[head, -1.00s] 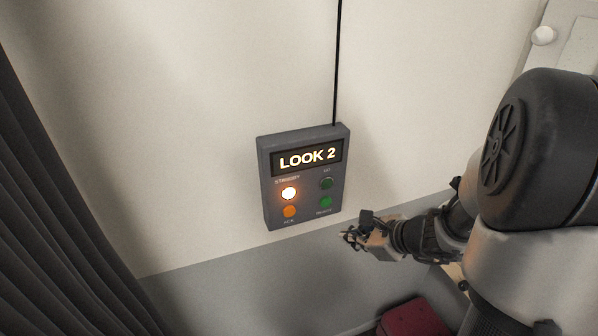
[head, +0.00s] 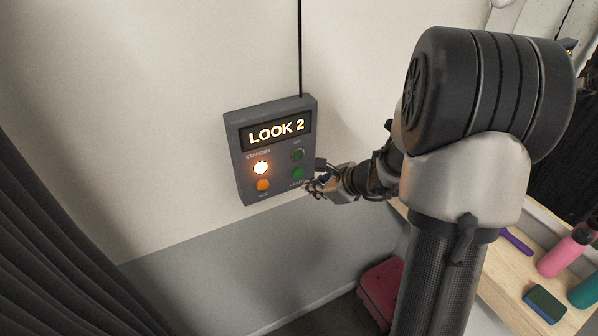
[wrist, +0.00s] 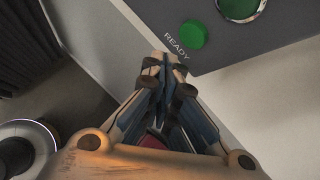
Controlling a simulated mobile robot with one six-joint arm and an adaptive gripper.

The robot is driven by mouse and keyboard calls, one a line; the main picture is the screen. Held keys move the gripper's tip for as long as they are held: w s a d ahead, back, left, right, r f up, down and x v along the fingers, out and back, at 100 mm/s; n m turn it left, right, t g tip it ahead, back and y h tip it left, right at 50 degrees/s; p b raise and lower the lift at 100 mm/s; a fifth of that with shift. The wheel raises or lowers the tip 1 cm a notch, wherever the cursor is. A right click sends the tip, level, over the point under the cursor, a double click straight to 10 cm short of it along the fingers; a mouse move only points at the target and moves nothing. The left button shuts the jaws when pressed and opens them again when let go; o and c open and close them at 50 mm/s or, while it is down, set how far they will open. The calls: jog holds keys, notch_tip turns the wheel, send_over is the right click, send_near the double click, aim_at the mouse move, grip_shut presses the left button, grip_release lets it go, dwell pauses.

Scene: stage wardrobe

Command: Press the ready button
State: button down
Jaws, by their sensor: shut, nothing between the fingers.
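A grey control box (head: 241,184) hangs on the wall with a lit display reading LOOK 2. The green ready button (head: 297,173) is at its lower right. In the wrist view the ready button (wrist: 194,34) is a raised green disc above the READY label. My gripper (head: 313,185) is beside the box's lower right edge, close to the button. In the wrist view my gripper (wrist: 164,62) is shut and empty, its tips just below the label. I cannot tell whether the tips touch the box.
On the box are a lit standby lamp (head: 261,168), an orange button (head: 263,185) and a dark green lamp (head: 298,155). A dark curtain (head: 40,220) hangs at left. A red case (head: 378,290) stands below; a wooden counter (head: 502,290) with bottles is at right.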

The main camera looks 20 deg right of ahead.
jog(key=shift+w, duration=1.05)
jog(key=shift+w, duration=0.2)
dwell(0.6)
jog(key=shift+w, duration=0.25)
jog(key=shift+w, duration=0.4)
dwell(0.8)
jog(key=shift+s, duration=0.1)
jog(key=shift+s+b, duration=0.4)
jog(key=shift+s, duration=0.35)
jog(key=shift+s+b, duration=0.7)
jog(key=shift+s, duration=1.85)
